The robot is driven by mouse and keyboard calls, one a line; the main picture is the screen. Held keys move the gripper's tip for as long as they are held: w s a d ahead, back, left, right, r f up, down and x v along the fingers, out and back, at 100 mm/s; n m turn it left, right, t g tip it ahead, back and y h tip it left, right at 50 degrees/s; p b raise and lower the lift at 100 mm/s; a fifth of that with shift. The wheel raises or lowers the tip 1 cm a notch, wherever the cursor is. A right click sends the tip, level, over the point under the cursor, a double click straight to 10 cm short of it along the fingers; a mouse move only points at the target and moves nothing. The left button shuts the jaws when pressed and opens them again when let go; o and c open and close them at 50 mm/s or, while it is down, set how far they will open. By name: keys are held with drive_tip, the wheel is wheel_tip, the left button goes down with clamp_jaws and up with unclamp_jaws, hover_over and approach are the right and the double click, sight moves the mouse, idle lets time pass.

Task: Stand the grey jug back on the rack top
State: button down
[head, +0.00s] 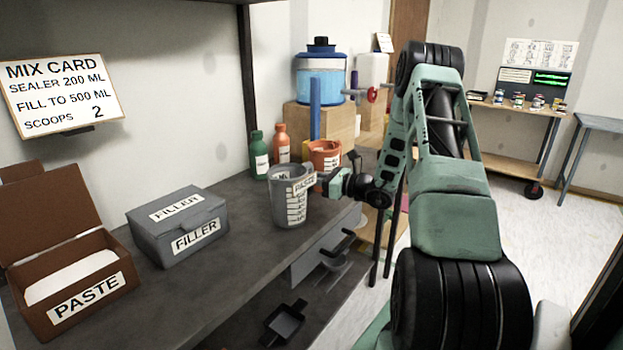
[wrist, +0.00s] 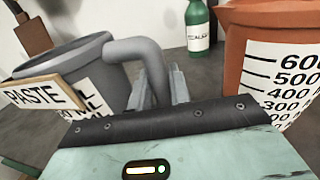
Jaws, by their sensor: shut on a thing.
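The grey jug (head: 291,205) stands upright at the right end of the dark rack top (head: 222,228), or just above it; I cannot tell whether its base touches. It has a PASTE tag and a white measuring scale. In the wrist view the jug (wrist: 90,62) is at the left, its handle (wrist: 142,52) reaching between my fingers. My gripper (head: 325,183) comes from the right and is shut on this handle. The fingers also show in the wrist view (wrist: 160,88). The inside bottom of the jug is hidden.
An orange jug (head: 325,154) stands close behind the grey jug. A green bottle (head: 258,155) and an orange bottle (head: 281,143) are behind it. A grey FILLER box (head: 178,225) and brown PASTE box (head: 72,285) stand left. Rack top between FILLER box and jug is clear.

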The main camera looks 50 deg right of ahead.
drive_tip(key=c, duration=1.3)
unclamp_jaws()
drive_tip(key=shift+f, duration=0.1)
drive_tip(key=v, duration=1.2)
drive_tip(key=shift+b, duration=0.45)
